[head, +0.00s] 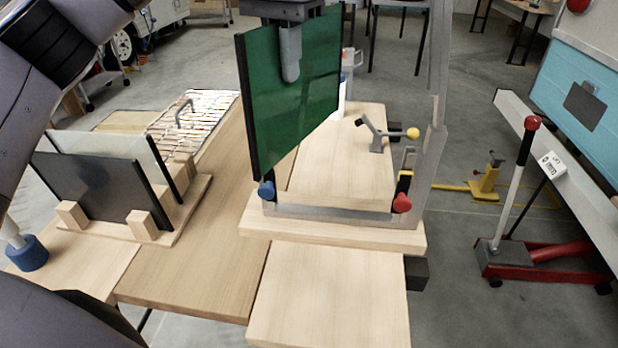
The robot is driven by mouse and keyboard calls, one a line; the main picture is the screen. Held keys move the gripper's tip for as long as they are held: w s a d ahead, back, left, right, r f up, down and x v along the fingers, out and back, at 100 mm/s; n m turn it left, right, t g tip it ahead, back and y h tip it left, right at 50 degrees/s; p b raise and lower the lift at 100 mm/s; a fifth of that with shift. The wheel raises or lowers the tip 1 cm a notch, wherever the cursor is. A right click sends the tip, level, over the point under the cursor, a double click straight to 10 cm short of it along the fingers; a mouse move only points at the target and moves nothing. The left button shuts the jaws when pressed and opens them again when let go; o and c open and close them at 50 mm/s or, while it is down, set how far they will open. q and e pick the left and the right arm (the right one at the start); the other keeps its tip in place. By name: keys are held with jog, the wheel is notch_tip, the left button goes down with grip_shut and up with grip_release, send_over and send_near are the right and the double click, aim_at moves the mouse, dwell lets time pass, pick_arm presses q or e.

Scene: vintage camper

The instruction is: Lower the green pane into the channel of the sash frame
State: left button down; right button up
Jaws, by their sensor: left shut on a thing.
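The green pane (300,90) has a dark strip along its left edge and hangs upright in the head view. My left gripper (290,68) is shut on its upper part; only the near finger shows, the other is behind the pane. The sash frame (433,140) is grey metal, with its bottom channel (330,212) on a wooden base. The pane's lower left corner appears close to the blue knob (266,190) at the channel's left end. Its bottom edge slants up to the right, away from the channel line. Contact cannot be told. My right gripper is not in view.
A wooden rack (150,228) holding a dark pane (92,187) and a clear pane (120,150) stands left. A red knob (402,203) marks the channel's right end. A yellow-tipped clamp (380,135) stands behind. The front board (330,290) is clear.

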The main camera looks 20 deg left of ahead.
pick_arm(q)
jog(key=b, duration=0.2)
send_over(288, 152)
jog(key=f, duration=0.9)
jog(key=shift+w+a+f, duration=0.1)
jog(key=shift+w+a, duration=0.05)
jog(key=shift+w, duration=0.1)
notch_tip(288, 152, down, 3)
jog(key=shift+r, duration=0.2)
jog(key=shift+f, duration=0.45)
notch_tip(288, 152, down, 4)
jog(key=shift+f, duration=0.1)
jog(key=shift+f+b, duration=0.1)
jog(key=shift+b, duration=0.2)
jog(key=c, duration=1.2)
grip_release()
